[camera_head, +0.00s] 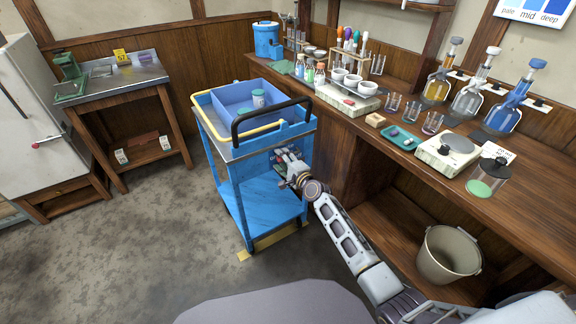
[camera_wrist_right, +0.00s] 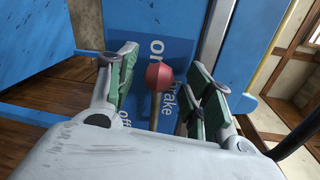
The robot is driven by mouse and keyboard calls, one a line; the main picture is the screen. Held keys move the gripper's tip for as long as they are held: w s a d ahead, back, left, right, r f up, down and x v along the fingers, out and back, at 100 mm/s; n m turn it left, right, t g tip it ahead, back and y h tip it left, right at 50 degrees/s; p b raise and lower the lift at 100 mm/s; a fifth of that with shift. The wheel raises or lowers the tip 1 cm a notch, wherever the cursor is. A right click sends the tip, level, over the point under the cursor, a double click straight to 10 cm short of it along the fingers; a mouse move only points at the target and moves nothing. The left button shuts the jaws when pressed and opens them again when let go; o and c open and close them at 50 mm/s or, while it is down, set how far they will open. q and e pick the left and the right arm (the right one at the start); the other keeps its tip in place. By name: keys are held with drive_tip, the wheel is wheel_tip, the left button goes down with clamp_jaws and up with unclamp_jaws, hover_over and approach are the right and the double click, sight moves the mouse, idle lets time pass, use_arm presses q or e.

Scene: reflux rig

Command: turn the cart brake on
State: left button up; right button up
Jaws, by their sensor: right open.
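The blue cart (camera_head: 262,190) stands in the middle of the head view. Its brake lever, a red knob (camera_wrist_right: 159,76) on a thin brass stem, shows in the right wrist view before a blue brake label (camera_wrist_right: 170,55) reading "on" at the top and "off" at the bottom. My right gripper (camera_head: 283,163) is at the cart's near right side. In the wrist view its green-padded fingers (camera_wrist_right: 163,66) are open, one on each side of the knob, with gaps. My left gripper is out of view.
The wooden bench (camera_head: 470,195) with glassware runs along the right, close to the cart. A bucket (camera_head: 448,255) stands on its lower shelf. A black handle (camera_head: 272,115) arches above my gripper. The floor (camera_head: 150,240) left of the cart is clear.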

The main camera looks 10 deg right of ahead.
drive_tip(key=v, duration=1.2)
idle(0.6)
drive_tip(key=shift+r, duration=0.1)
idle(0.9)
